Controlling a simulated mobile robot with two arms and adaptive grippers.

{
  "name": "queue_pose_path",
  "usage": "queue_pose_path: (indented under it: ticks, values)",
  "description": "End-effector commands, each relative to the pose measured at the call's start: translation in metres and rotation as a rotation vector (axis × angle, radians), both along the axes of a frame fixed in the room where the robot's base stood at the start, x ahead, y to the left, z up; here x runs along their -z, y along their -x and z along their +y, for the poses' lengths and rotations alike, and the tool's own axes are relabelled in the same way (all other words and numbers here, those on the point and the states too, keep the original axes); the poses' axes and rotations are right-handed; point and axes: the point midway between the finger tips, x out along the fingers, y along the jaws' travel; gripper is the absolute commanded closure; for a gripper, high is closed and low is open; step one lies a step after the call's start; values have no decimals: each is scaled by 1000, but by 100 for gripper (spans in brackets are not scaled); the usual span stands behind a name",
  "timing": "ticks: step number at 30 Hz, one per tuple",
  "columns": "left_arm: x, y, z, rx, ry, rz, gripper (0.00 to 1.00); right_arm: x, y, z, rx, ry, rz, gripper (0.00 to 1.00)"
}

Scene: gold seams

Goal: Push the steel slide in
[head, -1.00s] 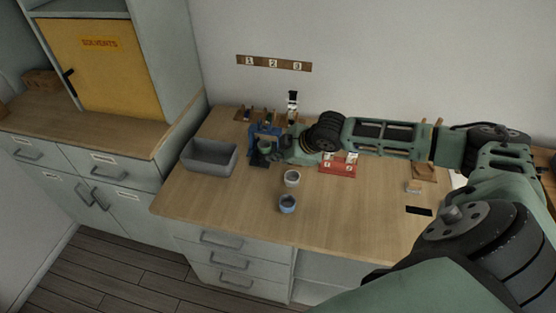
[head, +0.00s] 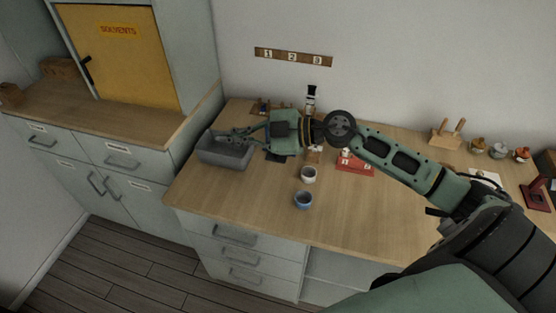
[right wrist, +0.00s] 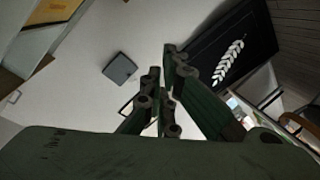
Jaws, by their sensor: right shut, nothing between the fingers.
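My right gripper (head: 222,135) reaches left across the bench, its fingers closed with nothing between them, near the grey bin's top. The right wrist view also shows its fingers (right wrist: 162,85) together, against a pale background. I cannot make out the steel slide in either view. The blue device at the back left of the bench is mostly hidden behind my gripper and wrist; only a dark part (head: 277,158) shows below. My left gripper is not in view.
The grey bin (head: 225,157) stands at the bench's left. Several lidded jars (head: 498,152) stand far right.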

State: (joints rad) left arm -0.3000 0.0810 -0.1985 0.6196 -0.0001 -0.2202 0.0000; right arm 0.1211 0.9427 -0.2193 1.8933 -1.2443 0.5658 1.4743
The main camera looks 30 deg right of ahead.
Motion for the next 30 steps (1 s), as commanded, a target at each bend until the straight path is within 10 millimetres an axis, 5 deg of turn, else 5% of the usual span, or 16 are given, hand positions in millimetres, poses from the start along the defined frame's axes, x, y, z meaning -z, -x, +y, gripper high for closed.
queue_pose_path:
  ticks: [5, 9, 16, 23, 30]
  values:
    - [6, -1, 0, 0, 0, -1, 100, 68, 16, -33, 71, 183, 222, 100]
    - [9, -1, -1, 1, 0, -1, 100, 114, 24, -87, 248, 312, 404, 100]
    - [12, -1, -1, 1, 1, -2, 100, 146, 39, -159, 524, 411, 576, 100]
    - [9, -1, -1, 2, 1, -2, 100, 158, 35, -172, 581, 423, 604, 100]
    - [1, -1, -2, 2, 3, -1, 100, 194, 7, -165, 579, 421, 604, 100]
